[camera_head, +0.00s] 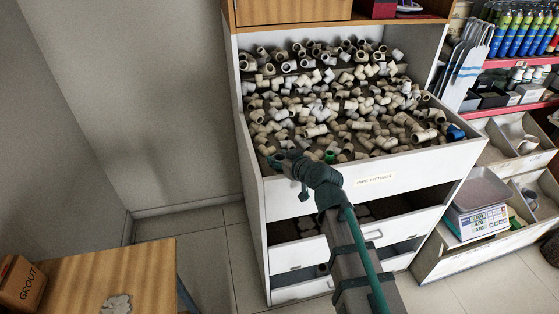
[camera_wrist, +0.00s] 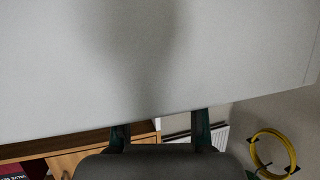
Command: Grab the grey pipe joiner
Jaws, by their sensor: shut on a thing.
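My gripper (camera_head: 282,160) is at the front left corner of the pipe-fittings bin (camera_head: 400,168). In the wrist view its two dark green fingers (camera_wrist: 160,128) stand apart at the bottom, partly hidden by a dark grey rounded shape. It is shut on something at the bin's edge. The held thing is not clear in either view; it is most likely the grey pipe joiner. Many white and beige fittings (camera_head: 330,105) fill the bin, and I cannot single out another grey joiner among them.
One green fitting (camera_head: 330,156) and one blue fitting (camera_head: 455,133) lie in the bin. A scale (camera_head: 480,205) stands at the right. A wooden table (camera_head: 125,280) is at the lower left. A yellow coil (camera_wrist: 271,153) shows in the wrist view. The floor left of the bin is clear.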

